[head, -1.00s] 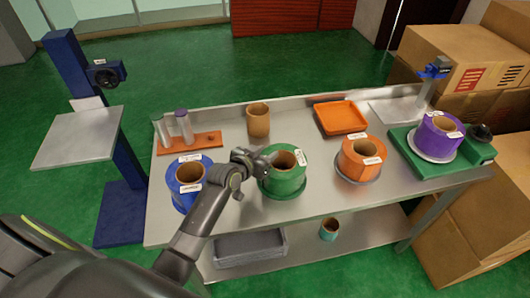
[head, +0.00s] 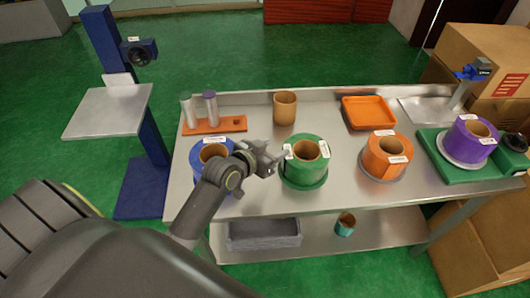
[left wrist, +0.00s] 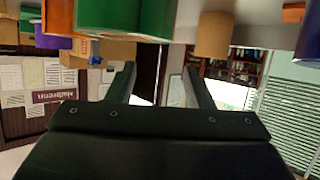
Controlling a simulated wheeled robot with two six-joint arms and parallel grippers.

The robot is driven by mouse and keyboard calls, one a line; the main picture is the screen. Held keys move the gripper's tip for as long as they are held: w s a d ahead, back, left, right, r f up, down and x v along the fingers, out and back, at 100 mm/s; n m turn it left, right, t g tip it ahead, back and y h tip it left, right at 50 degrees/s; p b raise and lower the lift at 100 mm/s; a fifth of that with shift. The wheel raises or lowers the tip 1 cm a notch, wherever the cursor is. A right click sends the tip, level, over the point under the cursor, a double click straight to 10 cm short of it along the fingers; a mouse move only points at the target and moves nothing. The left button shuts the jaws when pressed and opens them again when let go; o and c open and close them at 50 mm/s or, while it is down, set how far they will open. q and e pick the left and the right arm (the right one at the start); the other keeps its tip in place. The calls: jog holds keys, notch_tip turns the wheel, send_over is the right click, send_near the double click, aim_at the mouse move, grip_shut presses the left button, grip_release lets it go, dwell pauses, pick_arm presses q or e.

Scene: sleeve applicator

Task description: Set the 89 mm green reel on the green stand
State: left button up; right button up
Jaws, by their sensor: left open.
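The green reel (head: 291,169) has a brown core and white labels too small to read. It looks upright on the round green stand (head: 303,186), whose rim shows beneath it on the bench. My left gripper (head: 270,158) is open and empty just left of the reel, apart from it as far as I can tell. In the left wrist view, the two fingers (left wrist: 158,80) are spread with nothing between them. The green reel shows there at the top (left wrist: 125,18), beyond the fingers. My right gripper is not in view.
The blue reel (head: 200,158) is partly behind my left arm. The orange reel (head: 375,160) stands to the right, the purple reel (head: 462,143) on a green machine (head: 432,150). A brown core (head: 285,108), orange tray (head: 368,112) and orange peg board (head: 228,124) lie behind.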

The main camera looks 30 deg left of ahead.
pick_arm(q)
jog(key=shift+v, duration=1.85)
